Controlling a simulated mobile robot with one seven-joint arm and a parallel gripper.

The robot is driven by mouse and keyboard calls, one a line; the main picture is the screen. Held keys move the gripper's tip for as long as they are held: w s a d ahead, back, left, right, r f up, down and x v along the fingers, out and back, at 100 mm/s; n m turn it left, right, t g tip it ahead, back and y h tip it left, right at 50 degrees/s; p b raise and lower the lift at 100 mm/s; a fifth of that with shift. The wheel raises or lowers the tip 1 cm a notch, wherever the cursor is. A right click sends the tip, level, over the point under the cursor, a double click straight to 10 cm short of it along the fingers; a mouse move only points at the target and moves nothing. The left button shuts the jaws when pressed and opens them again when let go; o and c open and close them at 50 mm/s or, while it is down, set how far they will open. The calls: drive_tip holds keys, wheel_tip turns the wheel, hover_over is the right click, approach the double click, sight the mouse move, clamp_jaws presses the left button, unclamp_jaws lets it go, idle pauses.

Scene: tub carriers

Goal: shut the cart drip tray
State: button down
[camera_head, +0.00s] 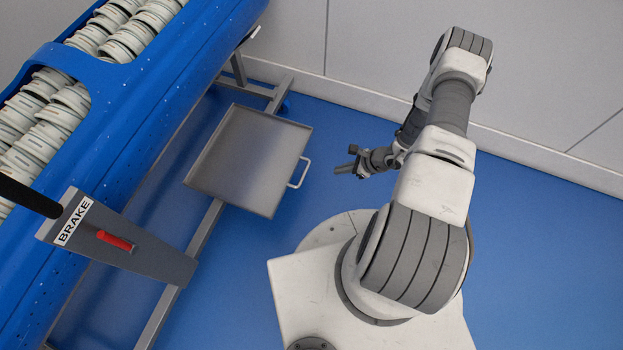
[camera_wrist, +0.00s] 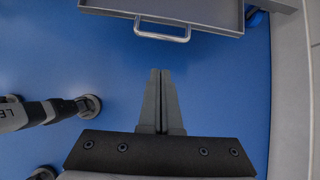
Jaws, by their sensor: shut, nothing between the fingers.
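The cart drip tray (camera_head: 250,160) is a shallow grey metal tray that sticks out from under the blue cart (camera_head: 150,110) on the right side. Its handle (camera_head: 300,173) is a thin metal loop on the front edge, facing my gripper. The front wall of the tray shows at the top of the wrist view (camera_wrist: 215,22), with the handle (camera_wrist: 162,33) below it. My gripper (camera_head: 342,170) is shut and empty, a short gap to the right of the handle. In the wrist view its fingers (camera_wrist: 160,75) point at the handle without touching it.
White tubs (camera_head: 50,110) fill the cart's openings. A brake plate (camera_head: 120,240) with a red lever stands at the lower left. A grey frame bar (camera_head: 200,240) runs under the cart. A pale wall (camera_head: 420,60) is behind. Blue floor between gripper and tray is clear.

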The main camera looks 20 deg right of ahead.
drive_tip(key=a+b+x, duration=0.1)
drive_tip(key=b+x, duration=0.4)
drive_tip(key=x, duration=0.9)
drive_tip(key=shift+a+r, duration=0.2)
drive_tip(key=shift+a, duration=0.1)
